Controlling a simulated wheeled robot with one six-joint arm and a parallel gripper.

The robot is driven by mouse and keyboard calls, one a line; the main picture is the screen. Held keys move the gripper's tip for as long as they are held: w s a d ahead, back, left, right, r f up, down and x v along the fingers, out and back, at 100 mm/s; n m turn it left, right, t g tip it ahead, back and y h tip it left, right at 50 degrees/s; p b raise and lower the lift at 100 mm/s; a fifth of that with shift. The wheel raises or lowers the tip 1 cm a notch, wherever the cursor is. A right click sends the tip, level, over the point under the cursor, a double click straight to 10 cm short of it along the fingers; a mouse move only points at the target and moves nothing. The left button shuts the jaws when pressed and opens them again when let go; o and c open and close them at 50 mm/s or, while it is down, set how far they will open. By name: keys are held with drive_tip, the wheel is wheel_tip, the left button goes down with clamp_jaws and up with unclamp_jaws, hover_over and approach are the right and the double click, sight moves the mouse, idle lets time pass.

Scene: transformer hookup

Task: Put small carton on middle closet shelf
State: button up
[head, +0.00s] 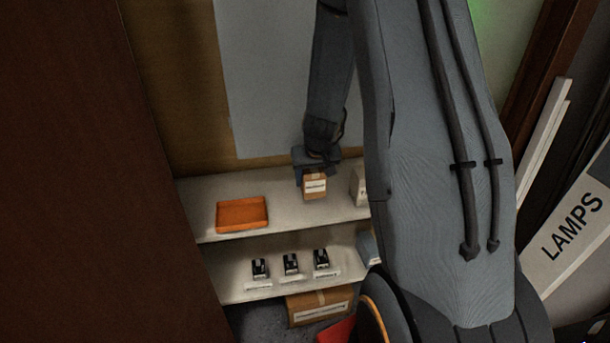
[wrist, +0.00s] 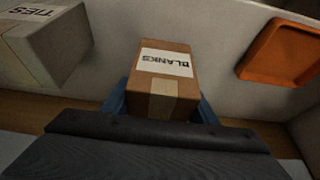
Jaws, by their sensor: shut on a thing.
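The small carton (head: 314,187) is a brown box with a white label. In the wrist view the carton (wrist: 163,82) reads "BLANKS" and has a strip of tape. My gripper (head: 314,172) is shut on it, with blue fingers (wrist: 117,105) at its two sides in the wrist view. The carton is at the upper of the two visible closet shelves (head: 285,218), between the orange tray and a white box. I cannot tell whether its underside touches the shelf.
An orange tray (head: 242,214) lies on the same shelf to the left. A white box (head: 358,187) marked "TIES" in the wrist view (wrist: 45,45) stands to the right. Several small black items (head: 291,264) stand on the lower shelf (head: 235,288). A larger carton (head: 319,306) sits below.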

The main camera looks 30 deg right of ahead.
drive_tip(key=shift+w+d+r, duration=0.1)
drive_tip(key=shift+w+d, duration=0.1)
drive_tip(key=shift+w, duration=0.2)
drive_tip(key=shift+w+f, duration=0.2)
drive_tip(key=shift+w, duration=0.05)
drive_tip(key=shift+f+b, duration=0.9)
drive_tip(key=shift+b, duration=0.35)
drive_tip(key=shift+f+b, duration=0.75)
drive_tip(key=shift+b, duration=0.3)
drive_tip(key=shift+f, duration=0.1)
drive_tip(key=o, duration=1.1)
drive_tip(key=shift+o, duration=0.2)
